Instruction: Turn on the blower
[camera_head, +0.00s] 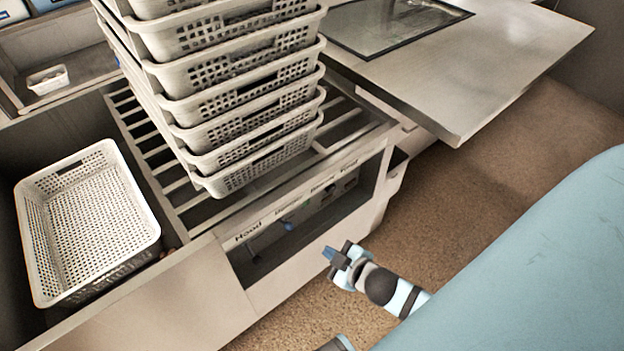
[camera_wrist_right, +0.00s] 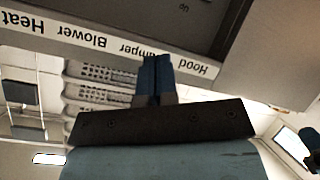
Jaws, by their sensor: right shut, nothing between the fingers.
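The control panel (camera_head: 300,217) is a dark recess in the front of the metal counter. Its label strip reads Hood, Damper, Blower and Heat. The Blower label (camera_head: 322,187) is right of the middle; it shows upside down in the right wrist view (camera_wrist_right: 88,38). A blue-tipped control (camera_head: 288,225) shows inside the recess; the controls farther right are small and unclear. My right gripper (camera_head: 329,253) is shut and empty, in front of and below the panel. Its blue fingertips (camera_wrist_right: 157,72) lie together in the wrist view, overlapping the strip near Damper. My left gripper is out of view.
A tall stack of grey perforated baskets (camera_head: 245,131) stands on the slatted rack above the panel. A white basket (camera_head: 92,220) sits in a bay at left. A metal table (camera_head: 480,60) juts out at upper right. The brown floor right of the counter is clear.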

